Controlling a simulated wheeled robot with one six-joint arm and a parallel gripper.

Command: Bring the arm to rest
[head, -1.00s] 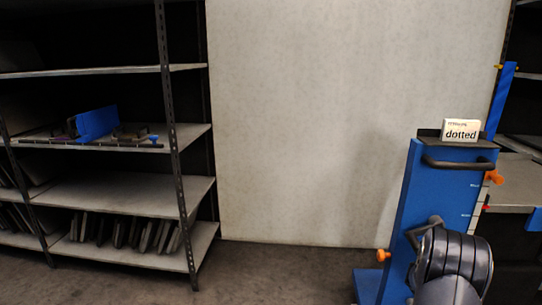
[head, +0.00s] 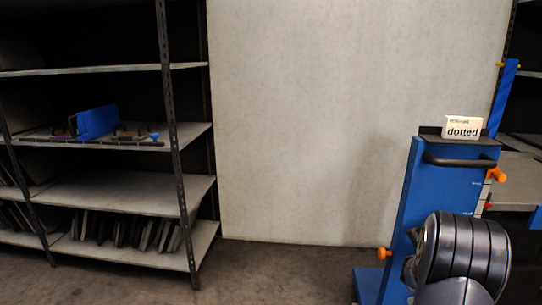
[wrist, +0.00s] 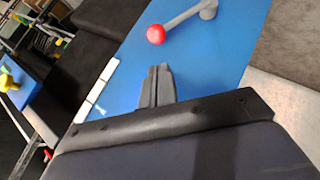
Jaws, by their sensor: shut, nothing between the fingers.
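My gripper (wrist: 157,70) shows in the wrist view with its two dark fingers together and nothing between them. It is over a blue panel (wrist: 215,50) that carries a grey lever with a red ball knob (wrist: 156,34); the fingertips are apart from the knob in the picture. In the head view only my dark, rounded arm link shows at the lower right, in front of a blue stand (head: 400,215). The gripper itself is not visible there.
The blue stand has a black handle (head: 460,160), orange knobs (head: 384,254) and a card reading "dotted" (head: 462,128) on top. A shelf rack (head: 115,190) stands at the left. A pale wall (head: 300,120) and open floor (head: 270,272) lie between.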

